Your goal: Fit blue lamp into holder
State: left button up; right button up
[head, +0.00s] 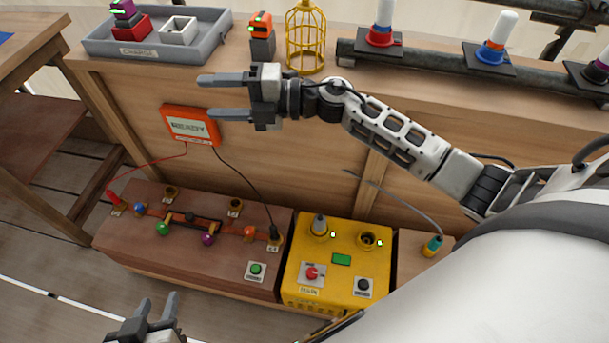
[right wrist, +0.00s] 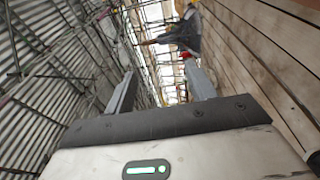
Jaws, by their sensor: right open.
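A small blue ball-shaped lamp (head: 139,209) sits at the left end of a dark strip on the brown box. Brass holders (head: 170,193) (head: 235,207) stand behind the strip. I cannot tell which holder is the task's. My right gripper (head: 204,97) is open and empty, pointing left in front of the bench, above the brown box. It also shows open in the right wrist view (right wrist: 160,90). My left gripper (head: 157,303) is open at the bottom edge, in front of the brown box.
Green (head: 162,229), purple (head: 208,239) and orange (head: 249,233) balls line the strip. A yellow box (head: 340,285) stands to the right. A grey tray (head: 100,47) and yellow cage (head: 305,40) stand above.

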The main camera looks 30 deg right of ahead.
jog(key=s+d+f+m+t+h, duration=0.1)
jog(key=s+f+m+h, duration=0.5)
jog(key=m, duration=0.8)
jog(key=s+d+f+m+h, duration=0.3)
jog(key=s+f+m+h, duration=0.3)
jog(key=s+f+m, duration=0.7)
jog(key=shift+s+d+f+m+t+h, duration=0.3)
jog(key=shift+s+m+t+h, duration=0.15)
jog(key=shift+s, duration=0.65)
